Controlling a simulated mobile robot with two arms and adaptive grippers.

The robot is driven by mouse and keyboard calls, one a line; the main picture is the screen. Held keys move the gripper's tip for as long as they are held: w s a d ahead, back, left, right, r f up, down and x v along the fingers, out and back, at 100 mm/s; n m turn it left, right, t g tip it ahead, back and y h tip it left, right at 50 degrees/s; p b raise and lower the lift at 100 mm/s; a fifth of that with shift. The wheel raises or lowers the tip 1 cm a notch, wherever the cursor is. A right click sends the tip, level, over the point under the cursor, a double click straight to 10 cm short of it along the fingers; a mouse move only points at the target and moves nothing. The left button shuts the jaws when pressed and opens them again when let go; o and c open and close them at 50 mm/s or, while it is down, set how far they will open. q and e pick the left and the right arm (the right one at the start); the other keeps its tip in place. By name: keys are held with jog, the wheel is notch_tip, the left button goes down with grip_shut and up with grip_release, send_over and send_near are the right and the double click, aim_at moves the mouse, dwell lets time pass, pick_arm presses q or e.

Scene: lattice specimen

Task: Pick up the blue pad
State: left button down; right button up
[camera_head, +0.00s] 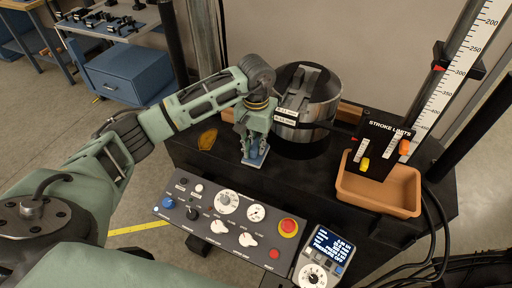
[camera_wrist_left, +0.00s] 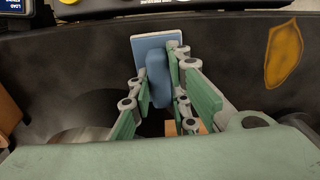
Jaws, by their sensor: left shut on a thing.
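The blue pad (camera_wrist_left: 157,55) is a flat light-blue plate with a raised darker blue grip block. In the head view the pad (camera_head: 255,158) shows just below my left gripper (camera_head: 252,143), over the black machine bed. In the left wrist view my left gripper (camera_wrist_left: 158,90) has its green fingers on both sides of the blue grip block, shut on it. I cannot tell whether the pad touches the bed or is raised. My right gripper is in neither view.
A metal cylinder (camera_head: 322,104) stands right of the pad. A control panel (camera_head: 235,220) with knobs and a red button lies in front. An orange tray (camera_head: 378,198) sits at the right, below the stroke limits plate (camera_head: 378,135). A yellow-brown patch (camera_head: 207,139) marks the bed.

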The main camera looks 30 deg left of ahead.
aim_at(255, 145)
pick_arm(q)
jog(key=shift+r+b, duration=0.35)
jog(key=shift+r, duration=0.05)
jog(key=shift+s+r+b, duration=0.2)
jog(key=shift+r+b, duration=0.25)
jog(key=shift+r, duration=0.15)
jog(key=shift+s+r+b, duration=0.15)
jog(key=shift+r+b, duration=0.3)
jog(key=shift+r, duration=0.15)
jog(key=s+d+b, duration=0.1)
jog(key=s+b, duration=0.4)
jog(key=s, duration=1.2)
jog(key=shift+s+r, duration=0.15)
jog(key=shift+s, duration=0.05)
